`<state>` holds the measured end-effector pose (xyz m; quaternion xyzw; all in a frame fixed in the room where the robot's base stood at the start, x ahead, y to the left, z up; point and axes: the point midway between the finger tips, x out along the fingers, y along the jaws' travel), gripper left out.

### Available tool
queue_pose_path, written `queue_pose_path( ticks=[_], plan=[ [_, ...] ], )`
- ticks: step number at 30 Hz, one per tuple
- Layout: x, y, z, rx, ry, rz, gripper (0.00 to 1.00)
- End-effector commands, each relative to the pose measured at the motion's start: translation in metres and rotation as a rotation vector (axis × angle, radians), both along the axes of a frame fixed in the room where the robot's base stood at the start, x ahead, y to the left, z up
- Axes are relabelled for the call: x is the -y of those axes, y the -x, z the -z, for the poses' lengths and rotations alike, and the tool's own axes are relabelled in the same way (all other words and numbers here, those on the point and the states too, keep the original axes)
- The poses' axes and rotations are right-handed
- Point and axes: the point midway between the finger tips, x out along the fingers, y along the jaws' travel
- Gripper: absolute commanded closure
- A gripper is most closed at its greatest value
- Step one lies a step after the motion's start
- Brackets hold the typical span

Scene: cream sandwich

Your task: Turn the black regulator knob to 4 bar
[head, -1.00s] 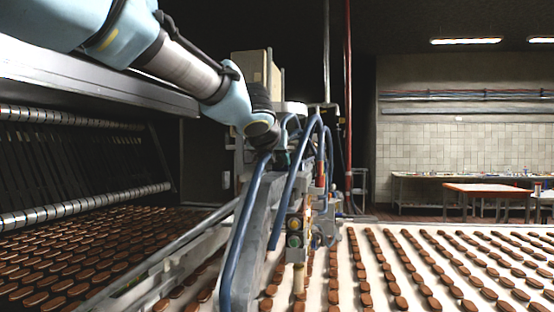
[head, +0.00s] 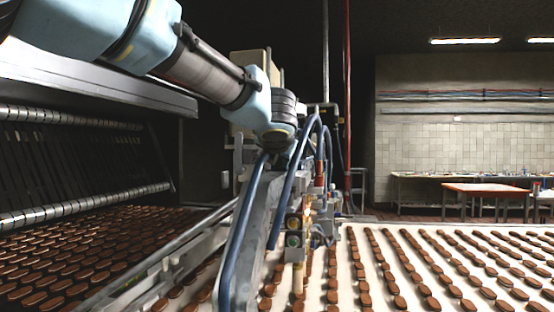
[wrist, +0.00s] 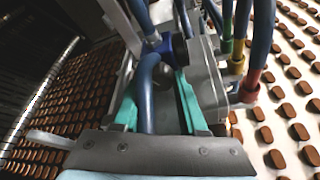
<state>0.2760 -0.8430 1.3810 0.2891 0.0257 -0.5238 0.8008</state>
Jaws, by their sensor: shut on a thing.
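My gripper (wrist: 160,85) shows in the wrist view with its two teal fingers either side of a dark, rounded piece (wrist: 168,88), which appears to be the black regulator knob. The fingers are shut on it. A thick blue hose (wrist: 147,100) runs in front and covers part of it, so no scale or bar reading can be made out. In the head view my wrist ends at the top of the grey machine frame (head: 252,225), and the fingers and knob are hidden behind the wrist and hoses.
Blue hoses (head: 252,215) arch close around the wrist. Coloured hose fittings (wrist: 238,60) stand to the right in the wrist view. Belts of brown biscuits lie on both sides, a dark one at left and a white belt (head: 350,290) at right.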

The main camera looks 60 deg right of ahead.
Motion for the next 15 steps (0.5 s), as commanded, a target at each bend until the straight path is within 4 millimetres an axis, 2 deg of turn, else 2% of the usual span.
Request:
queue_pose_path(
  ticks=[6,15],
  plan=[
    [0.0004,0.0013,0.0015,0.08,-0.028,0.001,1.0],
    [0.0004,0.0013,0.0015,0.109,-0.038,0.001,1.0]
  ],
)
